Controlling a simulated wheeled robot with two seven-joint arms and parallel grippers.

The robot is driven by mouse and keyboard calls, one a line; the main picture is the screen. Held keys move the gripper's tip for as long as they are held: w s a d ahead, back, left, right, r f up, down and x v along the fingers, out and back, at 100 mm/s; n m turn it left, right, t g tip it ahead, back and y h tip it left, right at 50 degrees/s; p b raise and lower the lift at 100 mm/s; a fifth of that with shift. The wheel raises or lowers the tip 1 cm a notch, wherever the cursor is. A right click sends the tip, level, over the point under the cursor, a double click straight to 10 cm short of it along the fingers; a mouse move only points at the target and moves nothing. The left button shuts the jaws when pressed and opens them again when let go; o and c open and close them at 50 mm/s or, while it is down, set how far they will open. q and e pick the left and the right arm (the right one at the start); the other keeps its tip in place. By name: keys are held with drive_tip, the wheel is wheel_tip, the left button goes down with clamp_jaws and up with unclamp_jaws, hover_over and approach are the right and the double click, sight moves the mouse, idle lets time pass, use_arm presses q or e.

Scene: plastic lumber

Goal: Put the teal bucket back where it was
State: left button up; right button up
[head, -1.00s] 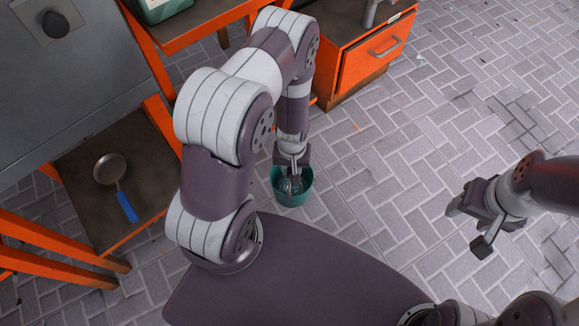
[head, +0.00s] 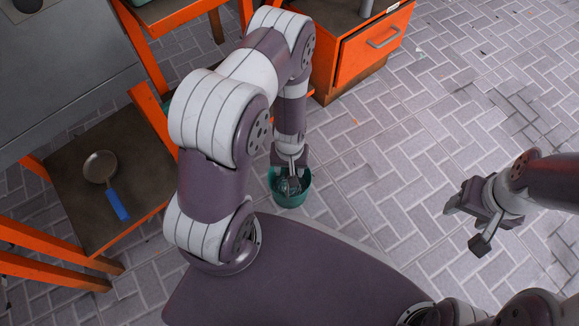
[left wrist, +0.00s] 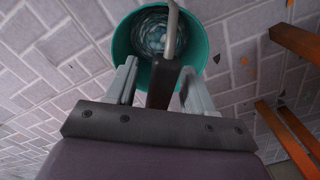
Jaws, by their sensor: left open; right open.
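The teal bucket (head: 292,199) is right in front of my base in the head view, with the floor around it. The left wrist view shows its rim and wall (left wrist: 122,47) at the top, with something pale and bluish inside. My left gripper (head: 290,170) points down over the bucket. In the left wrist view its fingers (left wrist: 157,76) are apart, with a dark grip and a curved grey bar (left wrist: 173,30) between them. I cannot tell whether they touch it. My right gripper (head: 465,225) is open and empty, above the floor at the right.
A frying pan with a blue handle (head: 101,168) lies on the low shelf (head: 72,199) of an orange-framed rack at the left. An orange cabinet with a drawer (head: 372,52) stands at the back. The paved floor (head: 420,120) at the right is clear.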

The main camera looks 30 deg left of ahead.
use_arm(q)
wheel_tip(320, 180, up, 27)
drive_tip(key=w+d+m+t+p, duration=0.1)
drive_tip(key=d+m+p, duration=0.1)
drive_tip(key=p, duration=0.7)
drive_tip(key=s+r+m, duration=0.2)
drive_tip(key=s+r, duration=0.3)
drive_tip(key=r, duration=0.3)
drive_tip(key=shift+s+d+r+m, duration=0.2)
drive_tip(key=shift+r+m, duration=0.1)
drive_tip(key=shift+r, duration=0.1)
drive_tip(key=shift+r, duration=0.1)
wheel_tip(320, 180, up, 44)
drive_tip(key=p, duration=4.4)
drive_tip(key=shift+w+r, duration=0.1)
